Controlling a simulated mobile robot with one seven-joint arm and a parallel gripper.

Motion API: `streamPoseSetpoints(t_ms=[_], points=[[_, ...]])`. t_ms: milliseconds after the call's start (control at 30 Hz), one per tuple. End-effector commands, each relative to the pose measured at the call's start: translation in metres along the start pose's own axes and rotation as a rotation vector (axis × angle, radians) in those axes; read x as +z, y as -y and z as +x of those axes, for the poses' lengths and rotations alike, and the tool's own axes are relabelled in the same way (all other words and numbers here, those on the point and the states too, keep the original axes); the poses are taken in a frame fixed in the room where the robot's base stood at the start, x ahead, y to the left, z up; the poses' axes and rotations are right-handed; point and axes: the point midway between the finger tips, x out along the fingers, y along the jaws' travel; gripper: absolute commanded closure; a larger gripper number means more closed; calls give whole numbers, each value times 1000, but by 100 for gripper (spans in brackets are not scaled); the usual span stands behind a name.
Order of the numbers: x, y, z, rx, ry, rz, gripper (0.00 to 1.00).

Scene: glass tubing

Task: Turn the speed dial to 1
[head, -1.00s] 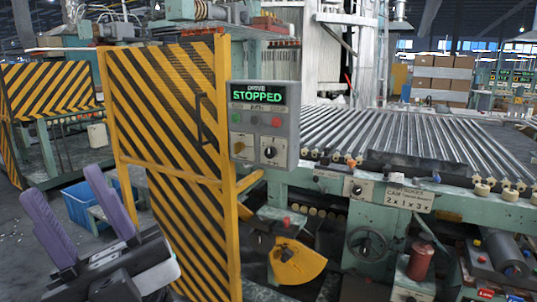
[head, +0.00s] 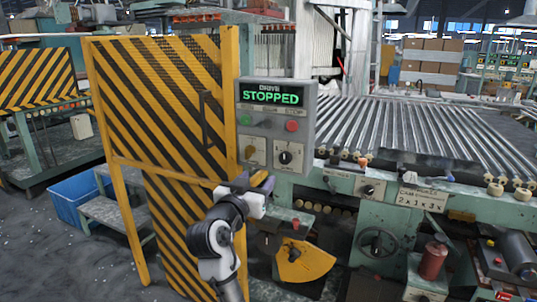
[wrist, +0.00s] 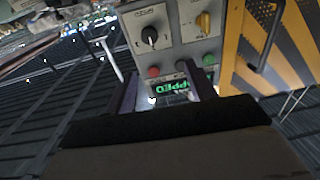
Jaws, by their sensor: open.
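The grey control box (head: 277,125) has a lit "DRIVE STOPPED" display (head: 270,95). A black pointer knob (head: 286,157) sits on a pale plate at its lower right, with a yellow knob (head: 250,150) to its left. The dial labels are too small to read. The wrist view is roughly upside down and shows the black knob (wrist: 150,36) and yellow knob (wrist: 203,22) beyond the fingers. My gripper (head: 263,182) is open and empty, just below the box and apart from the knobs. Its purple fingers also show in the wrist view (wrist: 159,72).
A yellow-black striped gate (head: 165,110) with a handle stands left of the box. The roller conveyor (head: 410,135) lies right, with another dial (head: 368,190) on its frame. Green (head: 245,119) and red (head: 292,126) buttons sit above the knobs.

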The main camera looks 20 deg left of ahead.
Motion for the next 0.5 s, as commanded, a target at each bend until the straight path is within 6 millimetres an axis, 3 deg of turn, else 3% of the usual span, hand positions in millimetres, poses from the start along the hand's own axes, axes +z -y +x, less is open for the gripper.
streamPoseSetpoints(t_ms=[100,267,500], points=[[8,-13,8,59,43,4,45],[9,-16,23,67,49,4,45],[9,-19,72,65,49,2,45]])
